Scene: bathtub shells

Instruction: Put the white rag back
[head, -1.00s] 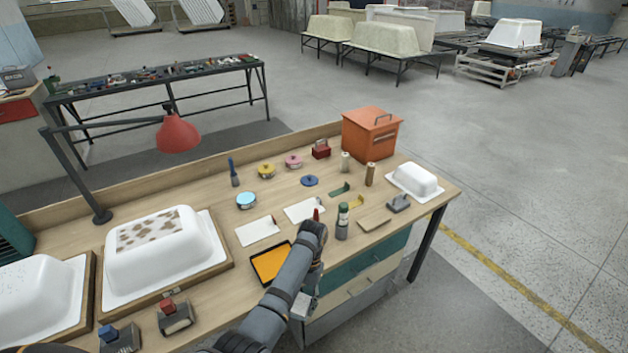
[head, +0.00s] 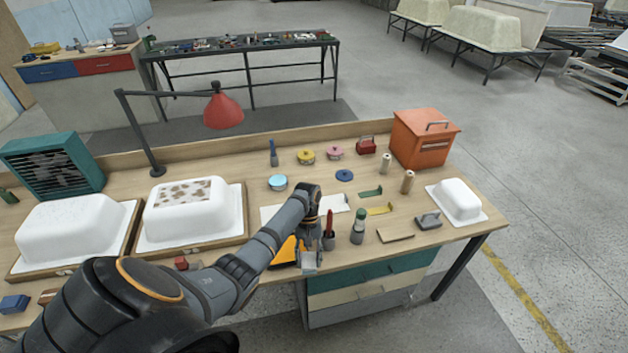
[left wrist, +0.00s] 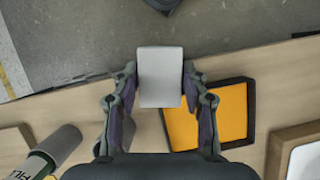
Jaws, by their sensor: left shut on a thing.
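My left gripper (head: 310,250) points down near the table's front edge, beside the orange-lined black tray (head: 288,252). It is shut on a small, pale, folded-looking piece, which I take for the white rag (head: 310,263). In the left wrist view the rag (left wrist: 160,78) sits between the two fingers (left wrist: 160,95), with the tray (left wrist: 218,112) to its right. Two flat white sheets lie on the table behind the gripper; the left one (head: 272,214) is partly covered by my arm. My right gripper is not in view.
A dark pot with a red-handled tool (head: 328,238) and a green-topped bottle (head: 358,227) stand close to the gripper's right. Two white tub shells (head: 192,212) are at the left. An orange box (head: 423,140) and small white tub (head: 459,199) stand at the right.

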